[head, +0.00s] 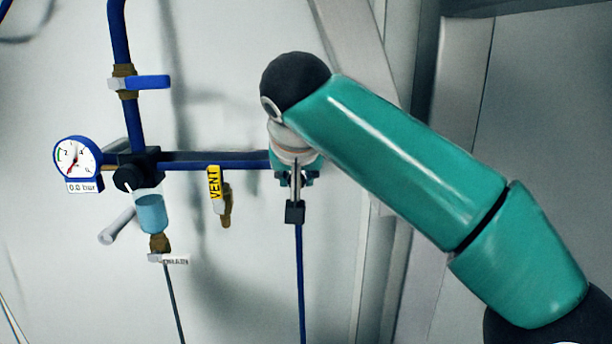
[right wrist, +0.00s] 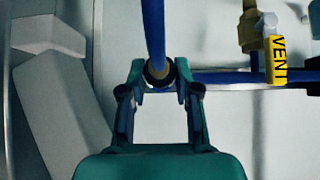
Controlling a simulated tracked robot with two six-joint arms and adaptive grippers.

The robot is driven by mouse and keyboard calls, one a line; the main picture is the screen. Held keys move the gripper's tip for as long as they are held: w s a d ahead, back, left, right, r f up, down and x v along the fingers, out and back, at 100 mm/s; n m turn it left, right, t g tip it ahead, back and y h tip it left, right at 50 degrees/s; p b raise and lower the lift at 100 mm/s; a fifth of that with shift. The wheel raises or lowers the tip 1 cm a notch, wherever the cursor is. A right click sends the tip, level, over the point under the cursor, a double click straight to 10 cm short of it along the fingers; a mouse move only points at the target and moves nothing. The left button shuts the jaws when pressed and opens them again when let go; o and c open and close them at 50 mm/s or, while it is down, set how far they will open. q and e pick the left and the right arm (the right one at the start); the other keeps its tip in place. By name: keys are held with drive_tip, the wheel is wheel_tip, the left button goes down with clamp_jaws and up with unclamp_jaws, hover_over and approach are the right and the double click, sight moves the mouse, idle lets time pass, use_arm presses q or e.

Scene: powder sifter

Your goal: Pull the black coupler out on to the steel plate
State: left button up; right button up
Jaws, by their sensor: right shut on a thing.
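The black coupler (right wrist: 158,84) shows in the right wrist view as a dark ring with a tan inner part, at the end of a blue hose (right wrist: 153,30). My right gripper (right wrist: 160,73) is shut on it, one teal finger on each side. In the head view my right gripper (head: 295,178) is at the right end of the blue horizontal pipe (head: 220,160), and my wrist mostly hides the coupler. A small black block (head: 295,212) sits below it, on top of the hanging blue hose (head: 300,270). I cannot make out the steel plate for sure. My left gripper is not in view.
Left of my right gripper, a brass valve with a yellow VENT tag (head: 214,183) hangs close by. Further left are a pressure gauge (head: 77,157) and a pale blue bowl (head: 152,214). A blue-handled valve (head: 148,82) is above. Grey frame posts (head: 460,80) stand at right.

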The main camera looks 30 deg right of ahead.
clamp_jaws()
drive_tip(key=shift+s+a, duration=0.25)
drive_tip(key=shift+s, duration=0.05)
drive_tip(key=shift+s+a+b, duration=0.25)
drive_tip(key=shift+s+b, duration=0.2)
drive_tip(key=shift+s+a+b, duration=0.2)
drive_tip(key=shift+s+a, duration=0.15)
drive_tip(key=shift+s, duration=0.2)
drive_tip(key=shift+s+a+b, duration=0.2)
drive_tip(key=shift+s+a, duration=0.15)
drive_tip(key=shift+s, duration=0.2)
drive_tip(key=shift+f, duration=0.1)
